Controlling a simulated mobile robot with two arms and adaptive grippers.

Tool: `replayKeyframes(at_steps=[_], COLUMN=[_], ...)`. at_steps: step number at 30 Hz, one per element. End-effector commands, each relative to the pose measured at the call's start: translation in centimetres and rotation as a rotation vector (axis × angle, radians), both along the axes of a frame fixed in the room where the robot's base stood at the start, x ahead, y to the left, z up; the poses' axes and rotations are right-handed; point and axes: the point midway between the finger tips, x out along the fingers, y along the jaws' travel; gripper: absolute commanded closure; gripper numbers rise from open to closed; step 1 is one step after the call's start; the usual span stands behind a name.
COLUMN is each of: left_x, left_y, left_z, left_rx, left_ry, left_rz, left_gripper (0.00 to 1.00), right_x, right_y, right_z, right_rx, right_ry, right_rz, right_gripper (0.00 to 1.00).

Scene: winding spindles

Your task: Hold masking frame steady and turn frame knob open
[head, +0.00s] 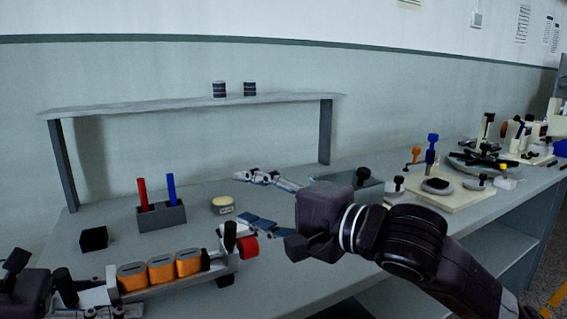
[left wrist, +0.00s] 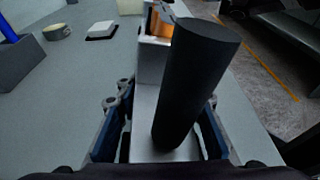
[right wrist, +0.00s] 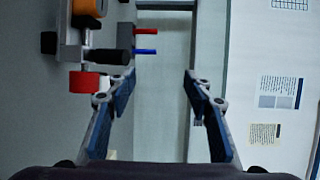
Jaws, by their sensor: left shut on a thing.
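The masking frame (head: 180,284) is a long pale rail on the bench with orange spools (head: 160,270) along it. A black upright post stands near each end. The red frame knob (head: 248,247) is at its right end; it also shows in the right wrist view (right wrist: 84,82). My left gripper (head: 118,309) is shut on the frame's left end, its fingers on either side of the pale rail by the black post (left wrist: 196,80). My right gripper (head: 240,197) is open and empty, beyond the knob in the head view. The knob lies outside its fingers.
A grey holder (head: 162,218) with a red and a blue stick, a black block (head: 94,239) and a yellow-topped round item (head: 222,204) stand behind the frame. A raised shelf (head: 180,104) is at the back. More fixtures (head: 440,187) crowd the right.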

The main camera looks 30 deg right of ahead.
Motion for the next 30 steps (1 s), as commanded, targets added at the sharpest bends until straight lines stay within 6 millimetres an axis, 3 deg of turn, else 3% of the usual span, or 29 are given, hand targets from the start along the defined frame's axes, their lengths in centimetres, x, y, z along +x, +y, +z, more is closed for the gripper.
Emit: replayKeyframes(at_steps=[3,30], left_x=[0.1,0.3], left_y=[0.0,0.1], left_z=[0.7,1.0], left_rx=[-0.012,-0.017], left_ry=[-0.007,-0.011], left_rz=[0.004,0.01], left_gripper=[0.8,0.81], right_x=[-0.4,-3.5], right_y=[-0.4,-2.8], right_z=[0.7,5.4], right_rx=[-0.003,-0.002], right_ry=[0.001,0.006], right_rz=[-0.002,-0.003], right_gripper=[0.53,0.53])
